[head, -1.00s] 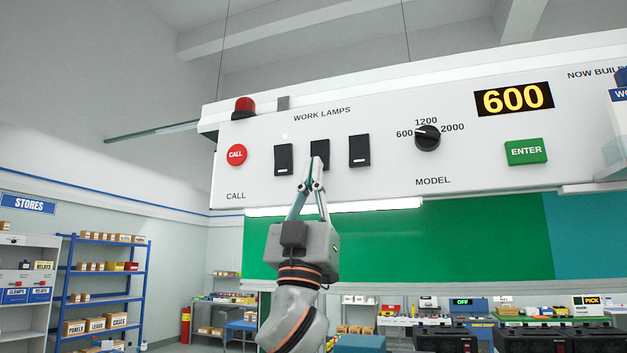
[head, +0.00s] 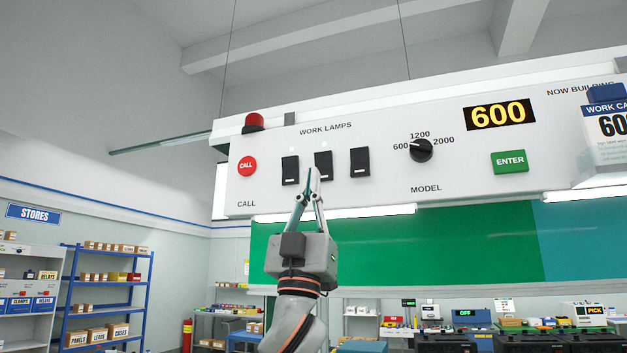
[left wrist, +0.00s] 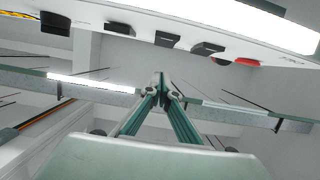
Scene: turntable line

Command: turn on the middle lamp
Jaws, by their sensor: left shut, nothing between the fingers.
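Three black rocker switches sit in a row under the words WORK LAMPS on the white overhead panel (head: 280,198). The middle switch (head: 324,165) stands between the left switch (head: 290,170) and the right switch (head: 360,163). A small pale light shows above the left switch, and a fainter one seems to show above the middle switch. My left gripper (head: 311,174) is shut and empty, its tips just below and left of the middle switch in the head view. In the left wrist view the shut fingertips (left wrist: 160,80) appear apart from the middle switch (left wrist: 167,39). My right gripper is not in view.
The panel also carries a red CALL button (head: 247,166), a model knob (head: 421,150) pointing to 600, a green ENTER button (head: 509,161) and a display (head: 499,114) reading 600. A work card (head: 611,125) hangs at the right. Shelves (head: 105,290) stand lower left.

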